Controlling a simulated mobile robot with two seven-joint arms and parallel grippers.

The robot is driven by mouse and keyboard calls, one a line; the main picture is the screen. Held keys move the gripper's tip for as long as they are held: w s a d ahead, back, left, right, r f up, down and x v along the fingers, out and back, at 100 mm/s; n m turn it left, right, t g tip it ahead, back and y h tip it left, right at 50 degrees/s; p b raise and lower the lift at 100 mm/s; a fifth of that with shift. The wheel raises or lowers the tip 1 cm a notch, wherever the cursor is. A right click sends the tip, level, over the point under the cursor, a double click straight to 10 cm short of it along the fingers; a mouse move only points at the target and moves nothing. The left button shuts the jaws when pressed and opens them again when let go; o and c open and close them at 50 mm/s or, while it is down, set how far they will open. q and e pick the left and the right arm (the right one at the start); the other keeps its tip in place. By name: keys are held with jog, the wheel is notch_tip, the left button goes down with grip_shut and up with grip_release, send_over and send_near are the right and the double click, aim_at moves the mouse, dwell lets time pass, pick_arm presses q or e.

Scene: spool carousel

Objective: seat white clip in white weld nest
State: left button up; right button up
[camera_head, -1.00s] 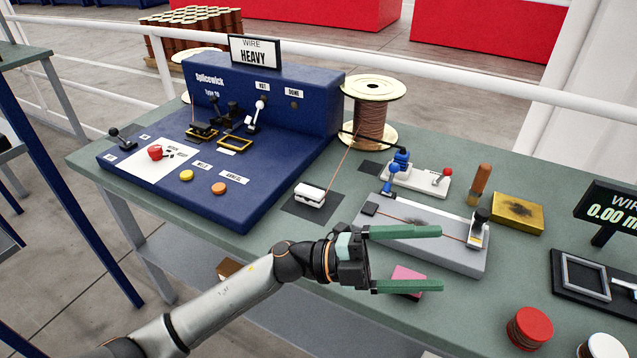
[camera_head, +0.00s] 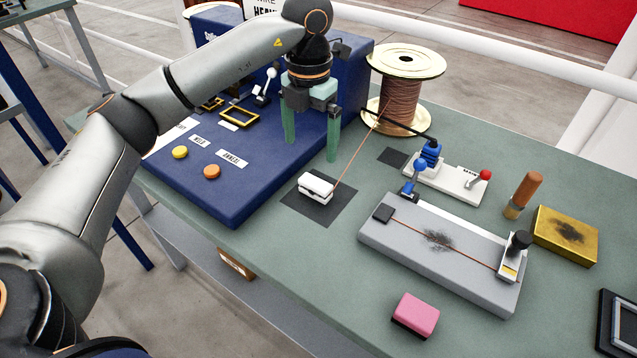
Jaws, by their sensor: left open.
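The white clip (camera_head: 316,186) lies on a dark square mat (camera_head: 330,212) on the green bench, with a copper wire running from it up toward a spool. My left gripper (camera_head: 311,150) points down with its green fingers apart, empty, above and just behind the clip in the picture, over the blue machine's right edge. A yellow-framed slot (camera_head: 240,115) shows on the blue machine (camera_head: 240,185); another is partly hidden by my left arm. I cannot tell which of them is the white weld nest. My right gripper is not in view.
The copper wire spool (camera_head: 403,95) stands behind the clip. A grey wire fixture (camera_head: 440,270), a white lever block (camera_head: 450,178), a yellow pad (camera_head: 565,236) and a pink block (camera_head: 415,314) are to the right. Bare bench lies in front of the mat.

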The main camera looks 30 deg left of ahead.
pick_arm(q)
send_over(315, 182)
jog(key=f, duration=0.3)
jog(key=s+f, duration=0.1)
jog(key=f, duration=0.1)
jog(key=shift+a, duration=0.2)
jog(key=shift+w+d+f+p, duration=0.1)
jog(key=shift+w+f+p, duration=0.1)
jog(key=shift+f, duration=0.7)
jog(key=shift+w+d+f+p, duration=0.1)
jog(key=shift+w+f+p, duration=0.1)
jog(key=shift+f, duration=0.75)
jog(key=shift+w+d+f+p, duration=0.1)
jog(key=shift+f+p, duration=0.1)
jog(key=shift+f, duration=0.7)
jog(key=shift+c, duration=0.4)
jog(key=c, duration=1.1)
